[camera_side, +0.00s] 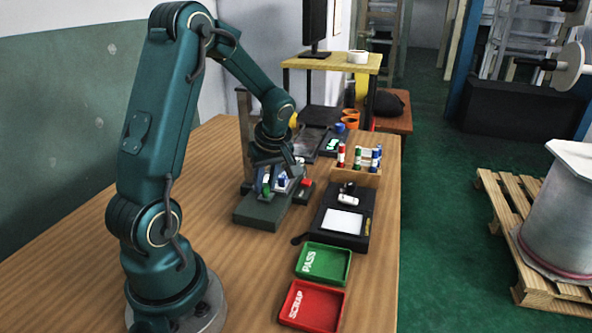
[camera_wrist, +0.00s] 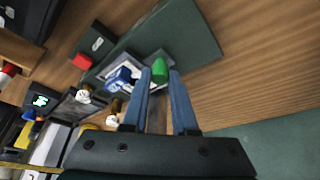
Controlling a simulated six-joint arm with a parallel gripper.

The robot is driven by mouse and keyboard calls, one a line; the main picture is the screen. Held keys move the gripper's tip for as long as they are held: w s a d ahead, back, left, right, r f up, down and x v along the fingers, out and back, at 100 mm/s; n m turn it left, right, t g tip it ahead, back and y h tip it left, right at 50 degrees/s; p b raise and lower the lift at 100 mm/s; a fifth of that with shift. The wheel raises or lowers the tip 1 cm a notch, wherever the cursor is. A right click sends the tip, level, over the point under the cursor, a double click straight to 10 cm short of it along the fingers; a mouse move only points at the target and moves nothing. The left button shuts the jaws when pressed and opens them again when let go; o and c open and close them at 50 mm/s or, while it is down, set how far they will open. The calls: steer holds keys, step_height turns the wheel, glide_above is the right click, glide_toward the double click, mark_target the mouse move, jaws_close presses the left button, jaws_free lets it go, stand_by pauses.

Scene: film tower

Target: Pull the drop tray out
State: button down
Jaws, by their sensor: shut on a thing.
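My gripper (camera_wrist: 160,76) has its two blue-grey fingers closed around a green rounded piece (camera_wrist: 160,66). In the side view my gripper (camera_side: 275,180) is low over the grey-green bench device, and its fingers partly hide what they hold. A flat grey-green slab (camera_side: 260,213) sticks out at the front of this device. The slab also shows in the wrist view (camera_wrist: 190,32), just beyond the fingertips. It looks like the drop tray, but I cannot tell for certain. A blue-and-white piece (camera_wrist: 120,77) sits just left of the fingers.
A box with a red button (camera_side: 306,184) stands right of the device. Green PASS (camera_side: 345,265) and red SCRAP (camera_side: 311,306) trays lie at the front right. A black scale-like unit (camera_side: 360,240) and a wooden marker rack (camera_side: 365,180) are nearby. The left bench is clear.

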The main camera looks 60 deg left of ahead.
mark_target(249, 216)
steer(key=s+d, duration=0.5)
steer(key=shift+s+d, duration=0.25)
steer(key=shift+d, duration=0.05)
stand_by(0.4)
steer(key=c, duration=0.7)
jaws_free()
steer(key=shift+v, duration=2.6)
